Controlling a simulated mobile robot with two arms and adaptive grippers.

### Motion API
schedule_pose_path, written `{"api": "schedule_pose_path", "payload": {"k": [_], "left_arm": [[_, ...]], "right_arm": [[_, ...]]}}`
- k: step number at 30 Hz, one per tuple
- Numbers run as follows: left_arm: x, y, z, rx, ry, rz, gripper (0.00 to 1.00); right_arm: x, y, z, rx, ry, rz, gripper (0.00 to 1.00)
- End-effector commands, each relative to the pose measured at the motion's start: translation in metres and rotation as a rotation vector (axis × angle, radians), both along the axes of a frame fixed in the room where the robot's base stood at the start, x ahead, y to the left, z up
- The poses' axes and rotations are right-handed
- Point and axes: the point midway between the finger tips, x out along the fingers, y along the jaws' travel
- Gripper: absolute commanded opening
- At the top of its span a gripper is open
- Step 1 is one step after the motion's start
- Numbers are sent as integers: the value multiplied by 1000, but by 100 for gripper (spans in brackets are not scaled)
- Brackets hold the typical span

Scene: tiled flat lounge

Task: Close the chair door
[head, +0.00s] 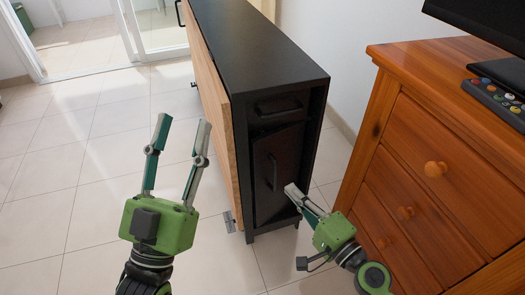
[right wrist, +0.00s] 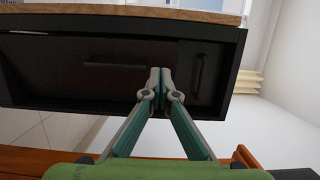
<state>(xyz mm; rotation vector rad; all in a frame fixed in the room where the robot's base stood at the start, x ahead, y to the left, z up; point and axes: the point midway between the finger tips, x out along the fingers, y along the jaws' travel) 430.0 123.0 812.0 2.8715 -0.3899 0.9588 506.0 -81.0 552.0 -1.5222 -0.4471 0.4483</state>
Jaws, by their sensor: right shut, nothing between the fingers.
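The black cabinet (head: 262,60) stands at the middle of the head view. On its narrow front, a dark door (head: 285,150) with a bar handle (head: 273,172) sits below a drawer (head: 279,106). The door (right wrist: 120,85) and its handle (right wrist: 115,65) also show in the right wrist view. My left gripper (head: 183,122) is open and empty, left of the cabinet.
A light wooden panel (head: 208,85) hangs along the cabinet's left side. A wooden chest of drawers (head: 440,165) stands close on the right, with a remote (head: 497,100) on top. Tiled floor (head: 100,170) is clear on the left. A glass door (head: 155,25) is behind.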

Motion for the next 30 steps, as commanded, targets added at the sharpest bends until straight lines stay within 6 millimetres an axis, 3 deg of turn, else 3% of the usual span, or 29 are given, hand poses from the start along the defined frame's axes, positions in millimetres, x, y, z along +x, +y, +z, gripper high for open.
{"api": "schedule_pose_path", "payload": {"k": [5,15,24,30], "left_arm": [[7,-1,-9,16,53,3,40],[22,-1,-34,54,187,10,40],[14,-1,-21,32,112,7,40],[10,-1,-14,23,78,4,40]], "right_arm": [[9,6,2,4,-2,0,0],[67,43,3,5,-3,1,0],[107,69,0,4,0,0,0],[116,75,0,1,1,0,0]]}}
